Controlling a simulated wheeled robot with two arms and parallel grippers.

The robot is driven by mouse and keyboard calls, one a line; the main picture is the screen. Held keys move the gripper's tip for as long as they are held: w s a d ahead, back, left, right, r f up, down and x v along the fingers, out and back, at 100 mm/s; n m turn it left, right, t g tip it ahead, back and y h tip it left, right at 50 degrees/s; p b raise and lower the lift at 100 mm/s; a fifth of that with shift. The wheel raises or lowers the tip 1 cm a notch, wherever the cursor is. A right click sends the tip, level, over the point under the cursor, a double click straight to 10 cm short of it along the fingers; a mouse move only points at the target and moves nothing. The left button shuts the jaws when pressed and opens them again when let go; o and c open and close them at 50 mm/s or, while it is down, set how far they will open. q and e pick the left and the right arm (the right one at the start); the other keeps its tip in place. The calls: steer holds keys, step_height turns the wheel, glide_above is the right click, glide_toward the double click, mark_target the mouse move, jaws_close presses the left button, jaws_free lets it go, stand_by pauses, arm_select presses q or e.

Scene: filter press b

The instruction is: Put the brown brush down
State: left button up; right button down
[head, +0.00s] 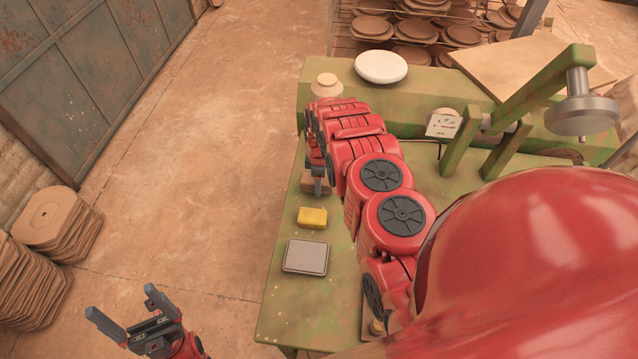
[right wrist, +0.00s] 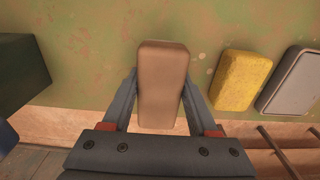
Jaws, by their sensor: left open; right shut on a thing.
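The brown brush (head: 307,184) is at the left edge of the green table (head: 285,305), behind the yellow sponge. In the right wrist view the brush (right wrist: 162,80) is a plain brown block between the two fingers of my right gripper (right wrist: 160,92), which is shut on it. In the head view my right gripper (head: 318,183) is partly hidden by its own red arm. I cannot tell whether the brush touches the tabletop. My left gripper (head: 121,302) is open and empty, over the floor left of the table.
A yellow sponge (head: 312,218) and a grey pad (head: 306,256) lie in a row in front of the brush. A white disc (head: 381,67) and a beige stepped piece (head: 326,86) stand at the back. A green press frame (head: 500,115) is at the right.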

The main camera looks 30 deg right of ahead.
steer(key=shift+f, duration=0.8)
steer(key=shift+f, duration=0.1)
steer(key=shift+c, duration=0.9)
jaws_free()
steer(key=shift+f, duration=0.1)
